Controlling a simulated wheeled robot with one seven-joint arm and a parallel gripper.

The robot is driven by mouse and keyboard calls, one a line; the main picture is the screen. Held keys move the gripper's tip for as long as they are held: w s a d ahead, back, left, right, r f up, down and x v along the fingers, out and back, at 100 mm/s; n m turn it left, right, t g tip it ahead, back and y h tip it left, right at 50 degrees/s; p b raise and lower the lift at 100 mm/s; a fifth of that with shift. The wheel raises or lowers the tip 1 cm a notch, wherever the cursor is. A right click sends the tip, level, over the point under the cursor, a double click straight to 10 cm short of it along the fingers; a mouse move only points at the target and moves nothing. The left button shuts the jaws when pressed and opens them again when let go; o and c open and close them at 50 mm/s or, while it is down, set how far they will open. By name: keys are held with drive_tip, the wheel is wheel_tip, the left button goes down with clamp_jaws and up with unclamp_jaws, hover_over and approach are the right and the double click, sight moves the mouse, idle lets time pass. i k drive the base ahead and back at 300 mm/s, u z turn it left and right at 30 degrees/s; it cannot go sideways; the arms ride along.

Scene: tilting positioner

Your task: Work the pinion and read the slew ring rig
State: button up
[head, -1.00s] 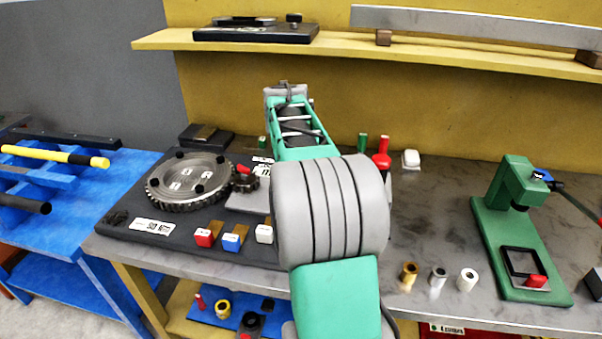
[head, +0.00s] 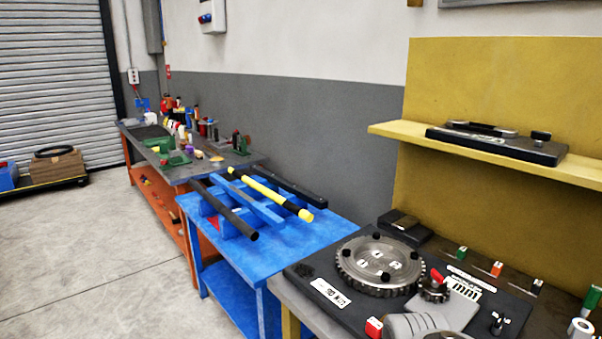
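The slew ring (head: 380,264), a grey toothed ring with black bolt heads and small white marked plates on top, lies flat on a dark base board (head: 325,268) at the lower right. The small toothed pinion (head: 434,292) sits at the ring's right edge, with a red piece (head: 437,275) above it. A grey plate (head: 455,310) is beside the pinion, and a white label with black marks (head: 466,287) lies behind it. A white label (head: 331,293) is on the board's front left. Only a grey ribbed part of my arm shows at the bottom edge; my gripper is out of view.
A red-faced block (head: 374,328) is at the board's front. Green (head: 460,253) and orange (head: 496,269) blocks stand behind. A blue table (head: 270,262) with black and yellow bars is to the left. A yellow shelf (head: 490,155) overhangs the bench.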

sight(434, 288)
drive_tip(key=z, duration=0.15)
drive_tip(key=k, duration=0.45)
drive_tip(key=u, duration=0.85)
drive_tip(key=i, duration=1)
drive_tip(key=z, duration=0.7)
